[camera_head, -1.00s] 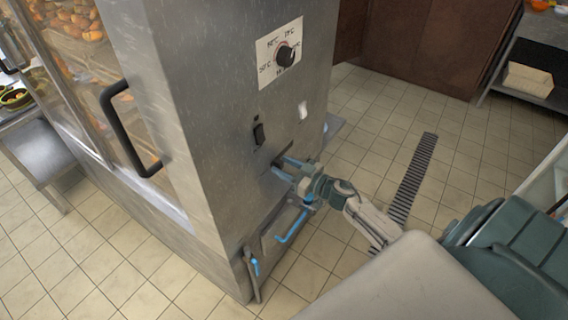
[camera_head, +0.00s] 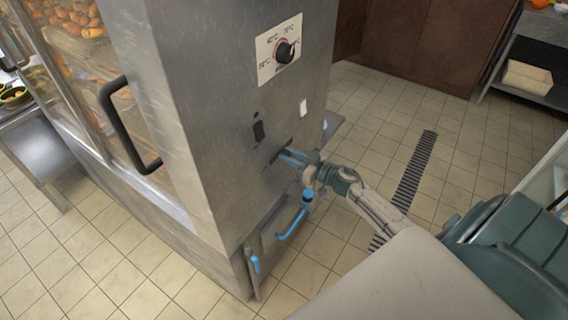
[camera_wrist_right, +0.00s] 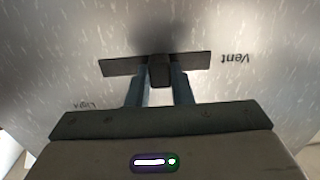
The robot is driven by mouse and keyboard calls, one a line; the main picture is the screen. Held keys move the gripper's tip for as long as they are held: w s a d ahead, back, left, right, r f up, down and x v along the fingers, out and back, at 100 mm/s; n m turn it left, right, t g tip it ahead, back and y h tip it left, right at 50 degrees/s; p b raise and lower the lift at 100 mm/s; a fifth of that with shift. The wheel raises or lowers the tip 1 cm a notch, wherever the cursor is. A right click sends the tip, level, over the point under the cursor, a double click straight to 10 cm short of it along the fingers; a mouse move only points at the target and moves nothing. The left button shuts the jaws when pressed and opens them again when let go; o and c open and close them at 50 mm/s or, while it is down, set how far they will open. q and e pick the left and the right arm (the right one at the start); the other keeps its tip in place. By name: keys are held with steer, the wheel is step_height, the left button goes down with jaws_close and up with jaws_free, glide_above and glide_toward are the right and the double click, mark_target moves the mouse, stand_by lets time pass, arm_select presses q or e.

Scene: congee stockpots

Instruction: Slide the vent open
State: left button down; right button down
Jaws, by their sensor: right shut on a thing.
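The vent control is a dark slot (camera_wrist_right: 120,66) with a black knob (camera_wrist_right: 160,72), next to an upside-down "Vent" label in the right wrist view. The slot (camera_head: 275,157) also shows in the head view on the steel cabinet's side, to the left of my right fingers. My right gripper (camera_head: 287,156) is shut on the knob, with one finger on each side of it in the wrist view (camera_wrist_right: 160,88). The knob stands near the middle of the visible slot. My left gripper is in neither view.
The steel cabinet (camera_head: 215,130) has a temperature dial (camera_head: 284,51), a black switch (camera_head: 258,131) and a white switch (camera_head: 303,107). A blue handle (camera_head: 291,226) sits below my gripper. Tiled floor (camera_head: 360,145) with a drain grate (camera_head: 415,170) lies open to the right.

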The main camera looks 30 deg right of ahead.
mark_target(290, 141)
steer(key=d, duration=0.1)
steer(key=w+d, duration=0.1)
steer(key=d, duration=0.1)
steer(key=w+d, duration=0.1)
steer(key=d, duration=0.1)
steer(key=shift+b, duration=0.3)
steer(key=shift+w+r, duration=0.1)
steer(key=c, duration=1.5)
jaws_free()
steer(key=shift+o, duration=1.1)
steer(key=shift+d, duration=0.15)
